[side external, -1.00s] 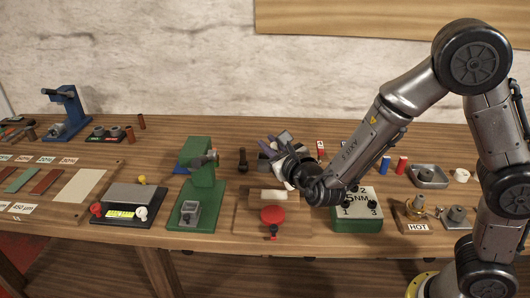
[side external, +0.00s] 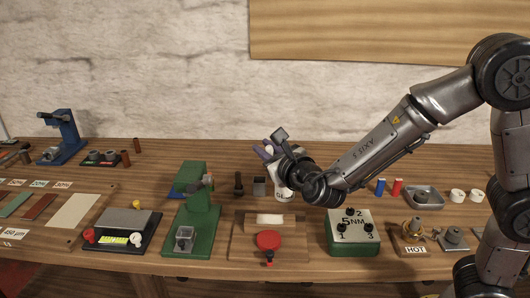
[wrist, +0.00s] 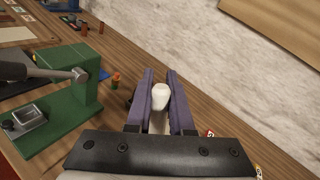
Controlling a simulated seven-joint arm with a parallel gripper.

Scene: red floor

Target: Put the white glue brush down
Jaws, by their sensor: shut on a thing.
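My gripper (wrist: 160,82) is shut on the white glue brush (wrist: 160,98), whose rounded white end shows between the two purple fingers in the wrist view. In the side external view my gripper (side external: 268,150) is above the back middle of the bench, with its purple fingers partly hidden by the wrist. A white container with dark marking (side external: 283,190) shows just below the gripper. I cannot tell whether the brush touches it. The lower part of the brush is hidden.
A wooden board with a red knob (side external: 268,240) lies in front. A green 5NM box (side external: 352,235) stands to the right.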

